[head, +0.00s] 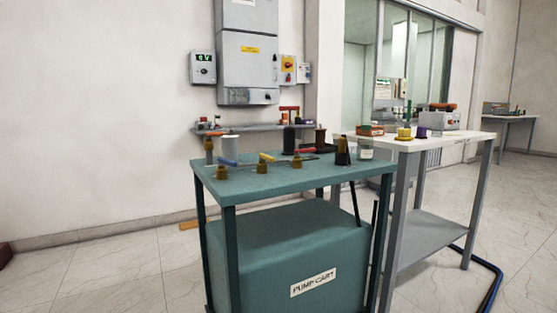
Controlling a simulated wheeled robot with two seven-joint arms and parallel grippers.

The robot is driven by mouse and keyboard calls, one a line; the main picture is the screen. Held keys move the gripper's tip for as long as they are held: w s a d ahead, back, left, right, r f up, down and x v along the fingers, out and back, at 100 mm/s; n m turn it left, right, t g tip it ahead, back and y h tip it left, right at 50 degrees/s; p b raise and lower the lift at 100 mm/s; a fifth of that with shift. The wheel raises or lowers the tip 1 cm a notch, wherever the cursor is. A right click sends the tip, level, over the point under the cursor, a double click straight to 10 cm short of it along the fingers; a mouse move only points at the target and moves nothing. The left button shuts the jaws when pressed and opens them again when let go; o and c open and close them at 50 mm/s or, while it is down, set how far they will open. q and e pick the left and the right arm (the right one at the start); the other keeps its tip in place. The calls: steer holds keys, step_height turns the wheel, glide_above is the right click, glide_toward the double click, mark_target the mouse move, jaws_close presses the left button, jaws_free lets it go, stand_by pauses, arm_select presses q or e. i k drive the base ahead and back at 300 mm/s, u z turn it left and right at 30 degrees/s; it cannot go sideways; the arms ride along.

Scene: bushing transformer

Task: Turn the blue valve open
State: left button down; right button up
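A blue valve handle (228,162) lies near the front left of the teal pump cart top (270,183). A brass valve body (221,172) stands just in front of it. A yellow handle (267,157) and a red-orange handle (300,151) lie in a row to its right, with similar brass bodies (262,168) beside them. How each handle joins its body is too small to tell. Neither of my grippers is in view.
Behind the valves on the cart stand a grey cylinder (231,146), a dark cylinder (289,140) and a glass jar (366,149). A white-topped table (450,138) stands close at the right. A blue hose (490,290) lies on the floor. The front-left floor is clear.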

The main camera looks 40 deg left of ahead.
mark_target(221, 161)
steer(key=z, duration=0.7)
steer(key=k, duration=0.95)
steer(key=z, duration=0.6)
steer(key=i, duration=1.25)
steer(key=u, duration=0.95)
steer(key=i, duration=1.05)
steer(key=u, duration=1.4)
steer(key=i, duration=0.4)
steer(key=u, duration=0.4)
